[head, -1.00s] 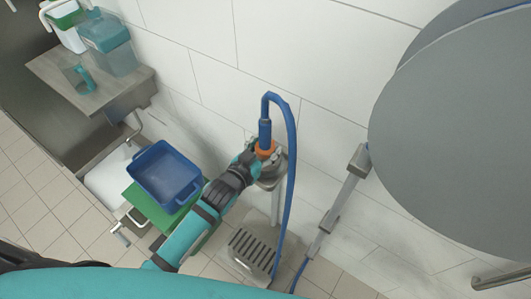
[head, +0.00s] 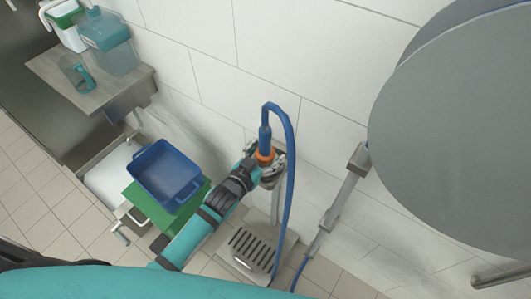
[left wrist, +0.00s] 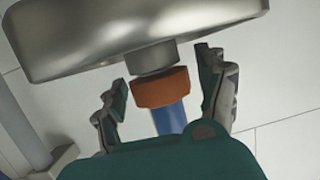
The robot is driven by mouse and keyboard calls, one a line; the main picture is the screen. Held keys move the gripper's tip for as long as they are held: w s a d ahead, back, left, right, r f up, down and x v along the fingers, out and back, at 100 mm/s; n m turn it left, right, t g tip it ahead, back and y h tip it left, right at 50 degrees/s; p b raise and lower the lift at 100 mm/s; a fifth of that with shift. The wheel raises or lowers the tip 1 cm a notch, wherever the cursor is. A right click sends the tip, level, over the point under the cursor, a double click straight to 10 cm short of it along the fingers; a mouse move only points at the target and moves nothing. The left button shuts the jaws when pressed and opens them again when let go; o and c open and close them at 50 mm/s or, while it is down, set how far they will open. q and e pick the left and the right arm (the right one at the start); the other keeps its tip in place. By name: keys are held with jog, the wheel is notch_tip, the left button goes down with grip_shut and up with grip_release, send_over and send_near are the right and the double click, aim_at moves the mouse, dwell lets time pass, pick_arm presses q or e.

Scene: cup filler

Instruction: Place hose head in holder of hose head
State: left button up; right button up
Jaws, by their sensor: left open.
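The hose head has a blue grip (head: 265,137) and an orange collar (head: 265,155), and hangs from a blue hose that arches over it. It is upright at the metal stand by the wall. My left gripper (head: 258,168) is at the collar. In the left wrist view the open fingers of my left gripper (left wrist: 164,70) stand on either side of the orange collar (left wrist: 161,88), with gaps showing. A wide round metal part (left wrist: 150,35) lies beyond the collar; I cannot tell whether it belongs to the hose head or its holder. My right gripper is out of view.
A slotted metal base (head: 250,250) stands below. A blue tub (head: 165,175) sits on a green board (head: 160,212) at the left. A shelf (head: 50,70) holds teal-trimmed containers. A large grey disc (head: 460,140) fills the right.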

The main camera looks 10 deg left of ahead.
pick_arm(q)
jog(key=shift+r, duration=0.1)
jog(key=shift+s+r, duration=0.1)
jog(key=shift+s, duration=0.05)
jog(key=v, duration=1.2)
jog(key=s+a+f+g+y, duration=0.15)
jog(key=s+f, duration=0.25)
jog(key=f, duration=0.6)
jog(key=s+a+f+g+y, duration=0.1)
jog(key=s+a+f+g, duration=0.2)
jog(key=f, duration=0.8)
jog(key=s+a+f+g+y, duration=0.1)
jog(key=s+a+f+g, duration=0.2)
jog(key=f, duration=0.7)
jog(key=s+f+g, duration=0.2)
jog(key=s+f, duration=0.3)
jog(key=s, duration=0.3)
jog(key=s+a+f+g, duration=0.1)
jog(key=s+f, duration=0.3)
jog(key=s, duration=0.4)
jog(key=s+f+n+g, duration=0.1)
jog(key=s+f+g, duration=0.1)
jog(key=s+f, duration=0.3)
jog(key=s+y, duration=0.1)
jog(key=s, duration=0.2)
jog(key=shift+a+f+g, duration=0.35)
